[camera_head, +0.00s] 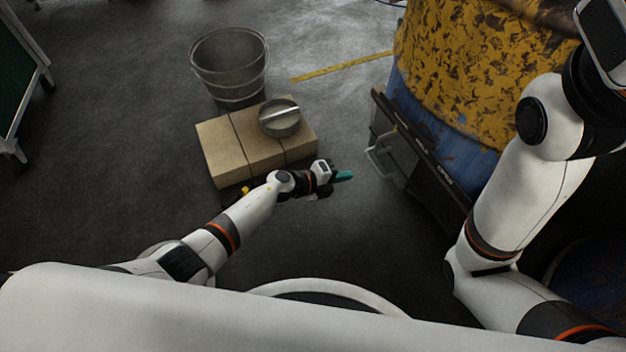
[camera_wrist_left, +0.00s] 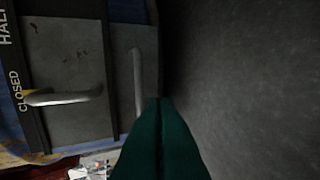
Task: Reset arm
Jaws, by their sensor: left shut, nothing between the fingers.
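My left arm reaches in from the left in the head view. Its gripper (camera_head: 344,176) is shut and empty, with green fingers, above the floor between the brick block and the barrel oven. In the left wrist view the shut green fingers (camera_wrist_left: 161,135) are at the bottom middle, pointing toward the oven's front. My right arm (camera_head: 530,200) is raised at the right, in front of the oven; its gripper fingers are outside the picture.
The rusty yellow and blue barrel oven (camera_head: 480,50) stands at the right. Its dark door panel has a metal handle (camera_head: 378,158), also in the left wrist view (camera_wrist_left: 65,97). A brick block (camera_head: 232,152) carries a round metal lid (camera_head: 280,118). A metal bucket (camera_head: 230,68) stands behind.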

